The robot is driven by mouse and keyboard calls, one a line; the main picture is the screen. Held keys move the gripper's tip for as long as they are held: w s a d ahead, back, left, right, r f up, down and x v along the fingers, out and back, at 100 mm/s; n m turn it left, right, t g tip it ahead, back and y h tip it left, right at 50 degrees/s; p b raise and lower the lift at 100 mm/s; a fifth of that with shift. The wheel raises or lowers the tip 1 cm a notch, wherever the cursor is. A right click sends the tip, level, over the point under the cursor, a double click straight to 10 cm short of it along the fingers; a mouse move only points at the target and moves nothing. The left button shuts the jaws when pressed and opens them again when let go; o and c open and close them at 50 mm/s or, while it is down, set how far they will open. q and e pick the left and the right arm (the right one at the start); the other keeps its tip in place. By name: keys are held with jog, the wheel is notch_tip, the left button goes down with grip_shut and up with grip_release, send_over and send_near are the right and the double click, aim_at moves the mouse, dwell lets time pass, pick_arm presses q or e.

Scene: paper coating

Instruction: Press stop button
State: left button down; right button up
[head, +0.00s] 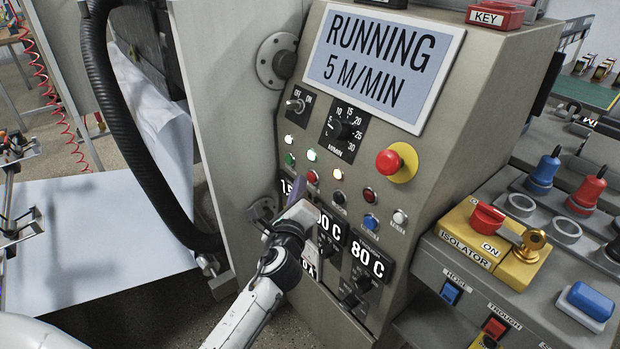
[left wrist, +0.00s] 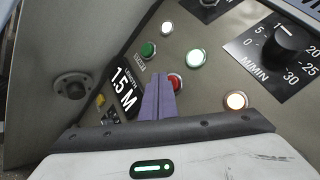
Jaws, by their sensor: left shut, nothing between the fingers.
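The control panel (head: 440,105) has a display (head: 383,60) reading "RUNNING 5 M/MIN". A small red button (head: 312,177) sits below a white lamp, with a green button (head: 289,159) to its upper left. My left gripper (head: 298,187) is shut and empty, its purple fingers pointing at the panel just left of and below the red button. In the left wrist view the closed fingers (left wrist: 159,97) partly cover the red button (left wrist: 177,84). I cannot tell whether they touch it. Its label is hidden. My right gripper is not in view.
A large red mushroom button (head: 388,162) on a yellow base is farther right. The speed knob (head: 342,129) is above. Temperature readouts (head: 368,260) and small knobs lie below. A yellow isolator box (head: 488,240) stands at right. A black hose (head: 120,120) hangs at left.

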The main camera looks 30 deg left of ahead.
pick_arm(q)
jog(key=shift+w+d, duration=0.2)
jog(key=shift+w, duration=0.35)
dwell(0.6)
jog(key=shift+s, duration=0.15)
jog(key=shift+s+a, duration=0.3)
jog(key=shift+s, duration=0.3)
jog(key=s, duration=0.1)
jog(key=s+a+p, duration=0.1)
jog(key=s, duration=0.1)
jog(key=s+a+p, duration=0.1)
jog(key=shift+s, duration=0.35)
dwell(0.8)
